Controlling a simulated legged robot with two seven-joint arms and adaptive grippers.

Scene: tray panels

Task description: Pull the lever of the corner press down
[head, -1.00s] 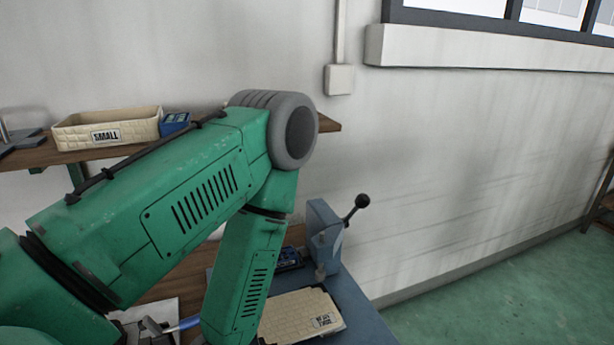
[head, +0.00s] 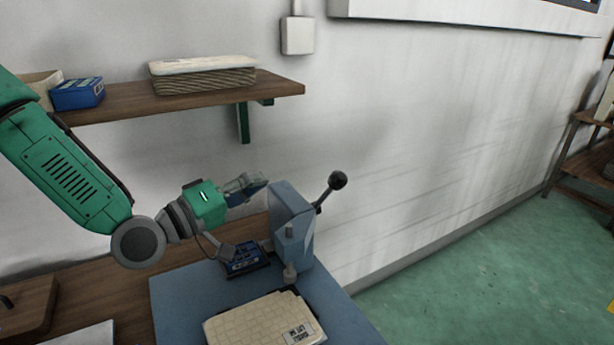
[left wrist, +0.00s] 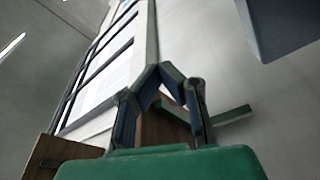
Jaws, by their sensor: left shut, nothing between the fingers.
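The corner press (head: 290,228) is a blue-grey block on a blue-grey base plate (head: 180,300). Its dark lever (head: 325,195) ends in a black ball and points up and to the right. My left gripper (head: 258,181) is shut and empty, just left of the top of the press, on the opposite side from the lever. I cannot tell whether it touches the press. In the left wrist view the fingers of my left gripper (left wrist: 160,72) meet at the tips. A grey block, likely the press (left wrist: 282,22), shows at the upper right. My right gripper is not in view.
A beige labelled panel (head: 260,320) lies on the base below the press. A wooden shelf (head: 200,100) with a long pale-topped tray (head: 203,76) hangs above. The space right of the lever is clear up to the wall.

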